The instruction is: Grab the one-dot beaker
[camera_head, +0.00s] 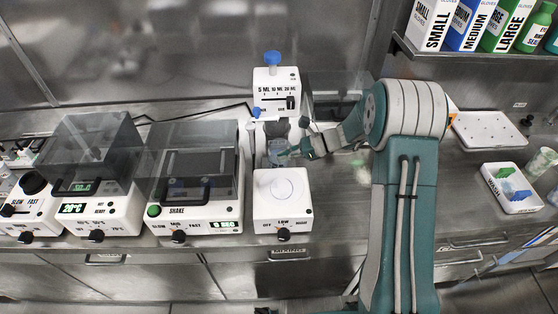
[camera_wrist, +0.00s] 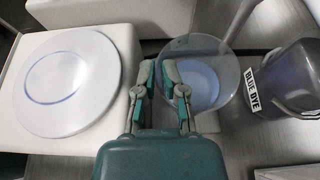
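A clear beaker (camera_wrist: 205,85) with pale blue contents or base stands right of my gripper in the wrist view. In the head view a clear vessel (camera_head: 277,147), likely the same one, is under the dispenser, partly hidden by my gripper (camera_head: 290,153). No dot mark is readable in either view. My gripper (camera_wrist: 157,70) is open, its two fingertips apart with nothing clearly between them. The right finger overlaps the beaker's left edge in the wrist view. I cannot tell whether it touches the wall.
A stirrer with a round white plate (camera_wrist: 70,80) stands left of my gripper in the wrist view. A container labelled BLUE DYE (camera_wrist: 297,80) is to the right. The dispenser (camera_head: 277,92) rises behind. A shaker (camera_head: 195,175) is left. Bare counter (camera_head: 345,190) lies right.

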